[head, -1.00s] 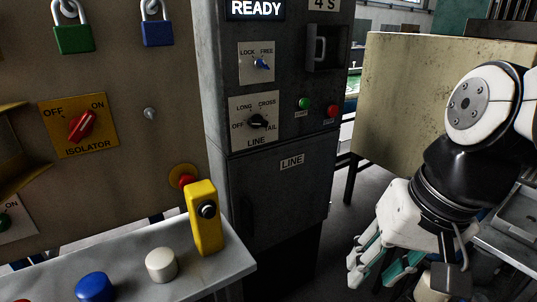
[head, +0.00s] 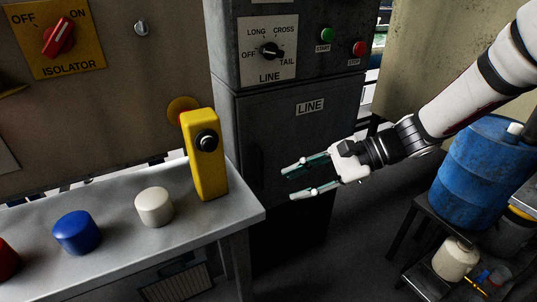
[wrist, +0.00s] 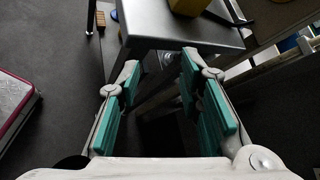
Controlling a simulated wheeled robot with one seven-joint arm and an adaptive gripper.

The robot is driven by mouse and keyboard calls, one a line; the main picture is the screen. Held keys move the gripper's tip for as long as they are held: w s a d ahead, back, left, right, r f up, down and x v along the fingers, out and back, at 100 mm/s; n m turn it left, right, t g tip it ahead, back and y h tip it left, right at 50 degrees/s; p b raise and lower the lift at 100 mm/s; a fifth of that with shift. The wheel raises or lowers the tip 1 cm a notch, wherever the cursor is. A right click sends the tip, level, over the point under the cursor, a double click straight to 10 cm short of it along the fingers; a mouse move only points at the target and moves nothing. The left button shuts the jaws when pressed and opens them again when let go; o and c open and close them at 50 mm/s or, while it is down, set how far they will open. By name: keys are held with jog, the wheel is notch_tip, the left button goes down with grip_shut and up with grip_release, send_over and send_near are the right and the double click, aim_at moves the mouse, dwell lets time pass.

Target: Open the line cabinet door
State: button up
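The line cabinet (head: 228,110) is a dark grey metal case with a LINE label on its lower door (head: 325,125). The door looks shut; any handle on it is too dark to make out for sure. My gripper (head: 290,183) is in front of the lower part of the door, with its fingers pointing left. Its two teal-padded fingers are apart with nothing between them. In the wrist view my gripper (wrist: 160,75) is also open and empty. I cannot tell how far the fingertips are from the door.
A grey bench (head: 110,222) stands to the left, with a yellow button box (head: 207,165), a blue cap (head: 77,233) and a white cap (head: 154,207). A blue barrel (head: 480,165) is on a stand at the right. Dark floor lies between.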

jog(key=w+d+f+m+t+y+b, duration=0.2)
jog(key=w+f+m+t+y+b, duration=0.4)
jog(key=w+f+m, duration=0.8)
jog(key=r+n+t+h+b, duration=0.1)
jog(key=n+b, duration=0.2)
send_over(262, 185)
jog(key=shift+w+a, duration=0.1)
jog(key=shift+w, duration=0.3)
grip_shut()
